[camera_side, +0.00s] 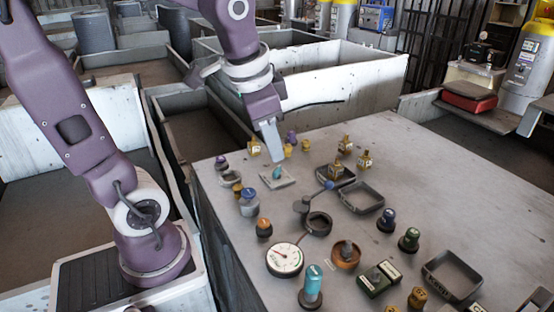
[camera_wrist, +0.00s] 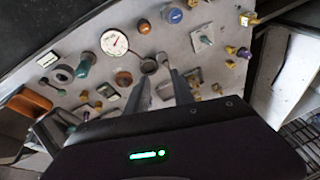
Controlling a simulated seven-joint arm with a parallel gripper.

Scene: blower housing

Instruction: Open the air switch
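My gripper (camera_side: 276,157) points down over the far left part of the grey panel, just above a small teal toggle (camera_side: 278,173) on a pale square plate. In the side view its fingers overlap into one light block. In the wrist view my gripper (camera_wrist: 162,73) shows two fingers set apart with no part held between them. The teal toggle on its plate also shows in the wrist view (camera_wrist: 203,40), right of and beyond the fingertips. I cannot read a label that marks the air switch, so I cannot tell for certain which control it is.
The grey panel (camera_side: 400,140) carries several knobs, a round white gauge (camera_side: 285,260), a blue-tipped lever (camera_side: 328,185) and black rectangular frames (camera_side: 361,197). Small yellow fittings (camera_side: 290,150) stand close behind the toggle. The panel's right side is mostly clear.

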